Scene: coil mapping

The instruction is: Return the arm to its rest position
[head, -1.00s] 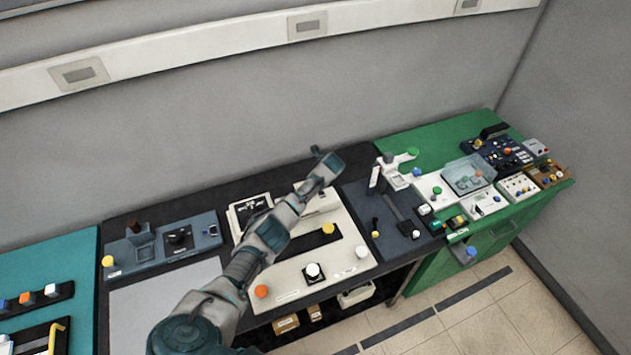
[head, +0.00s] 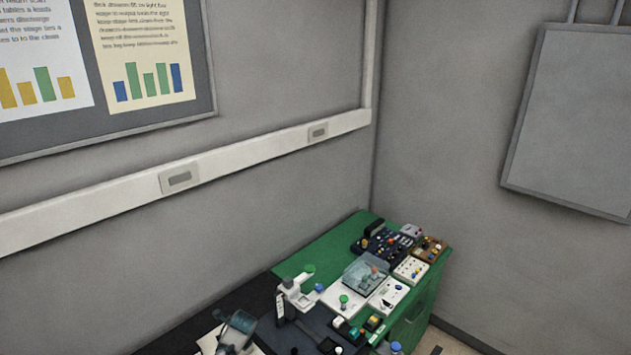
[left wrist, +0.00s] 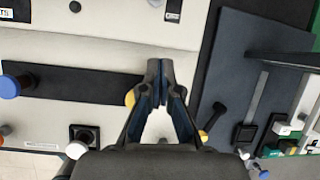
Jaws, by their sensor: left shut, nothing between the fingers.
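My left gripper (left wrist: 160,72) is shut and empty in the left wrist view, its two fingertips together over the white panel board (left wrist: 75,105). The yellow knob (left wrist: 130,97) is just beside its left finger. In the head view only the end of my left gripper (head: 238,328) shows at the bottom edge. The rest of the left arm is out of view. My right gripper is not in view.
A dark panel (left wrist: 250,70) with a slider lies right of the gripper. In the head view, a green bench (head: 325,245) carries several control boxes and a clear-lidded box (head: 365,272). A grey wall and rail (head: 230,165) stand behind.

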